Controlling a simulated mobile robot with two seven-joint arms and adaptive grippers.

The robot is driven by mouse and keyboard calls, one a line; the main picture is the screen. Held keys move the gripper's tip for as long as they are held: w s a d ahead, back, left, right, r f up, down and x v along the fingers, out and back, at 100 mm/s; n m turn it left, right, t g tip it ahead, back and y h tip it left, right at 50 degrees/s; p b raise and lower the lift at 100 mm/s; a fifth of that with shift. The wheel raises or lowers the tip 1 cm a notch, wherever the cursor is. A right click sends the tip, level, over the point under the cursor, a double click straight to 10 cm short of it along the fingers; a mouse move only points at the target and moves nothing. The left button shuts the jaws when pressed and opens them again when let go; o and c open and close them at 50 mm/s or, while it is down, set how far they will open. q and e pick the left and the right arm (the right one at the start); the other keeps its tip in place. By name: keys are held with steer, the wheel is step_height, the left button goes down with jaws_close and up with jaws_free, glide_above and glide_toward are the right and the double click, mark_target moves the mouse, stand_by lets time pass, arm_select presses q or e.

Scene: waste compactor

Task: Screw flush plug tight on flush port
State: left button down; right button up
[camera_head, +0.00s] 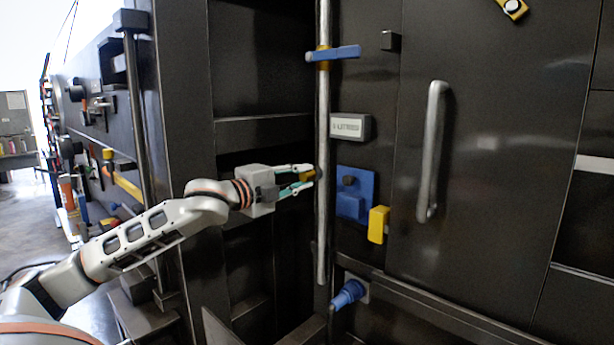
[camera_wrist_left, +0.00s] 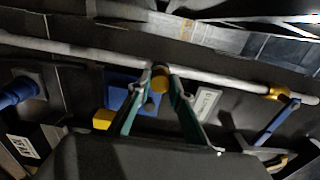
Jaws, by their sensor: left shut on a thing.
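My left gripper (camera_head: 306,180) is shut on a small brass-yellow plug (camera_head: 308,175), at the vertical grey pipe (camera_head: 323,235). In the left wrist view the plug (camera_wrist_left: 160,76) shows as a round yellow end between the two green-lined fingertips (camera_wrist_left: 163,88), against the pipe (camera_wrist_left: 110,60). The flush port is hidden behind the plug and fingers. I cannot tell how far the plug is seated or whether its threads engage. My right gripper is in neither view.
A blue-handled valve (camera_head: 333,53) sits higher on the pipe. To the pipe's right are a labelled grey box (camera_head: 350,127), a blue box (camera_head: 356,190) and a yellow block (camera_head: 378,224). A blue fitting (camera_head: 348,294) juts out below. A door handle (camera_head: 432,150) stands further right.

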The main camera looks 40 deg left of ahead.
arm_select(q)
steer(key=m, duration=0.4)
steer(key=shift+m, duration=0.6)
steer(key=m, duration=0.4)
steer(key=shift+r, duration=0.1)
steer(key=shift+m, duration=0.6)
